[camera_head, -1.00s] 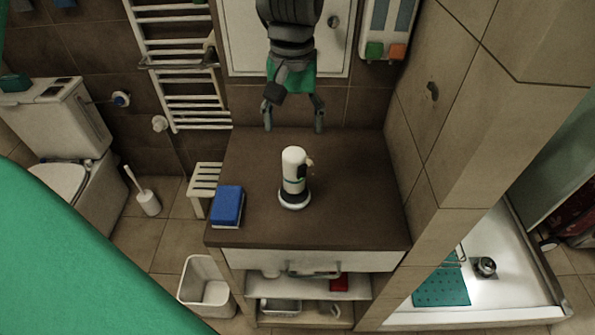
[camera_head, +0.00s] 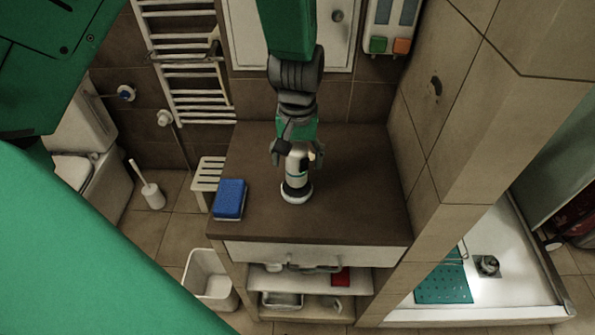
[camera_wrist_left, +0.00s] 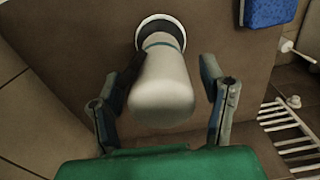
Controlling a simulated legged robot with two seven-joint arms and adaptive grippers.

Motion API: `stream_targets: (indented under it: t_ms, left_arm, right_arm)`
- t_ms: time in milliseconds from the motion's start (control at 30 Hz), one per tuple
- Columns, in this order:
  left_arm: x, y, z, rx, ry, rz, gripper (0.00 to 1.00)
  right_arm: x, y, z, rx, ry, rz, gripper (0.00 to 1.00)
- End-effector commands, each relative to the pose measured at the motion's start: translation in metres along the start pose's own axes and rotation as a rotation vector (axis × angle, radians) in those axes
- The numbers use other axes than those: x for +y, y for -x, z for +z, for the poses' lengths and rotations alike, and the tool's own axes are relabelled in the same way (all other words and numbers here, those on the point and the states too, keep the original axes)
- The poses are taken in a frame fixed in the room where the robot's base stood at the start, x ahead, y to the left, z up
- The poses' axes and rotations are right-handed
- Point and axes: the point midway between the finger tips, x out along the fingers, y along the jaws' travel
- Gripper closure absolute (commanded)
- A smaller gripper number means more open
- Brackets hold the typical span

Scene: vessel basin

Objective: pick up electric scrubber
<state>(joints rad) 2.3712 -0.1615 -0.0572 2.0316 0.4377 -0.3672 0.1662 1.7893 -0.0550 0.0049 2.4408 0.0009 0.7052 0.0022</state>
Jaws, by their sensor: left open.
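The electric scrubber (camera_head: 296,183), white with dark parts and a round base, stands upright on the brown countertop (camera_head: 350,205). My left gripper (camera_head: 297,157) comes down over its top from the back, with one finger on each side. In the left wrist view the scrubber's pale body (camera_wrist_left: 162,90) lies between the open fingers, its round base beyond them. A gap shows at the right finger; whether the left finger touches the body I cannot tell. The gripper partly hides the scrubber's upper end in the head view. My right gripper is not in view.
A blue sponge-like block (camera_head: 229,199) lies at the counter's left edge. A tiled wall (camera_head: 440,150) borders the counter's right side. The drawer and shelves are below the front edge. Counter to the scrubber's right is clear.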

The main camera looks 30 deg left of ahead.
Motion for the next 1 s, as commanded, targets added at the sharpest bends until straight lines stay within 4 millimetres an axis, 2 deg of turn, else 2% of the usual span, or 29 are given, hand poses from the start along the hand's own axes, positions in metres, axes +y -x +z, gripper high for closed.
stream_targets:
  t_ms: [67,100,233,267,533,633,1000]
  left_arm:
    - [-0.001,0.000,0.000,0.000,0.000,0.001,0.35]
    - [-0.001,0.000,0.000,-0.001,0.000,0.002,0.39]
    - [-0.002,0.000,-0.001,-0.002,0.000,0.002,0.85]
    - [-0.002,0.000,-0.001,-0.002,0.000,0.002,0.89]
    - [-0.002,0.000,-0.002,-0.002,0.000,0.003,0.89]
    - [-0.001,0.006,-0.002,-0.001,0.000,0.002,0.89]
    - [-0.001,0.076,-0.002,0.004,-0.001,0.003,0.89]
  right_arm:
    - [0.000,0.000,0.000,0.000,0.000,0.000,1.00]
    - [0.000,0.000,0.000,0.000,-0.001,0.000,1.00]
    - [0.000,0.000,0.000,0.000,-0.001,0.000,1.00]
    - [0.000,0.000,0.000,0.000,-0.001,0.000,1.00]
    - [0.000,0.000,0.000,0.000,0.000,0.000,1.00]
    - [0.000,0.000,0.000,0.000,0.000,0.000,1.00]
    - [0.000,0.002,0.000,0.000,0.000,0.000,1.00]
